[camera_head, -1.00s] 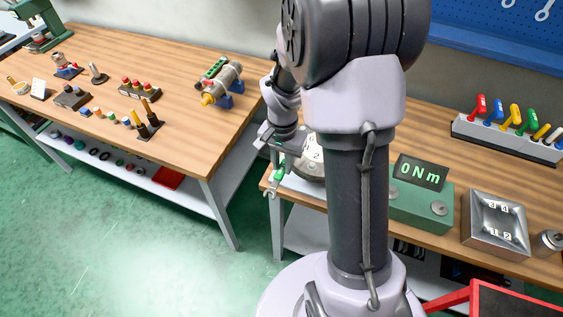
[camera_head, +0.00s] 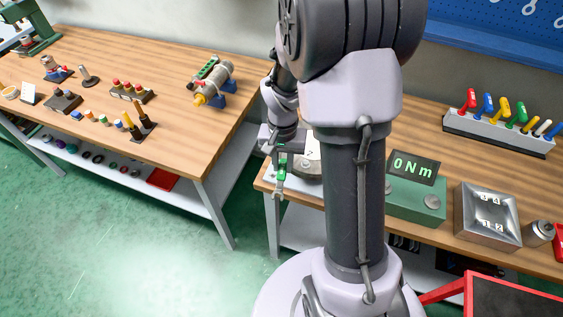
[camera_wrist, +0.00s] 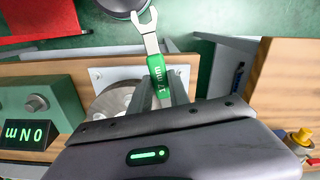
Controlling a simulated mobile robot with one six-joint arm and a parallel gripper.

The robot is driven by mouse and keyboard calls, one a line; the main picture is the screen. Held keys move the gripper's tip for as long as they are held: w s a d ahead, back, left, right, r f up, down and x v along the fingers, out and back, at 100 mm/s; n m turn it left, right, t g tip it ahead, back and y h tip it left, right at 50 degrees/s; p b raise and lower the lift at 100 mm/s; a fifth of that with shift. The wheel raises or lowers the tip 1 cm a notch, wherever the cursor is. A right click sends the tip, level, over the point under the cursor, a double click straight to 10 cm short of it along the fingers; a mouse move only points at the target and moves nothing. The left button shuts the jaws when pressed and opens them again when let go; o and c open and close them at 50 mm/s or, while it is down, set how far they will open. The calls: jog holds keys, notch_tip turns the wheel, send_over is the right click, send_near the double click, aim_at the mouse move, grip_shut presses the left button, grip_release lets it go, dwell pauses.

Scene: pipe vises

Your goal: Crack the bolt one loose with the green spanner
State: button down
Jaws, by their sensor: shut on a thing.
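My gripper (camera_head: 283,163) is shut on the green spanner (camera_head: 279,180) at the front edge of the right bench. In the wrist view the fingers (camera_wrist: 168,92) close on its green handle (camera_wrist: 157,75), and its grey open end (camera_wrist: 147,22) points away from the gripper, past the bench edge, touching no bolt that I can see. A round metal disc (camera_head: 309,167) with a number 2 label sits just right of the gripper. In the wrist view the disc (camera_wrist: 112,101) lies on a pale plate (camera_wrist: 98,75), partly covered by my gripper. I cannot make out bolt one.
A green box (camera_head: 412,204) reading 0 Nm and a silver numbered block (camera_head: 487,216) stand further right on the bench. A rack (camera_head: 497,133) holds coloured-handled tools behind. My column hides part of the bench. Open floor (camera_head: 130,250) lies in front, left of the bench.

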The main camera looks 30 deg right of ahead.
jog(key=shift+s+d+n, duration=0.3)
jog(key=shift+d+n, duration=0.05)
jog(key=shift+n, duration=0.25)
jog(key=shift+s+d+n+p, duration=0.25)
jog(key=shift+d+n+p, duration=0.15)
jog(key=shift+n, duration=0.2)
dwell(0.3)
jog(key=s+a, duration=0.1)
jog(key=s+b, duration=0.1)
jog(key=s, duration=0.1)
jog(key=shift+s+a, duration=0.1)
jog(key=shift+a, duration=0.3)
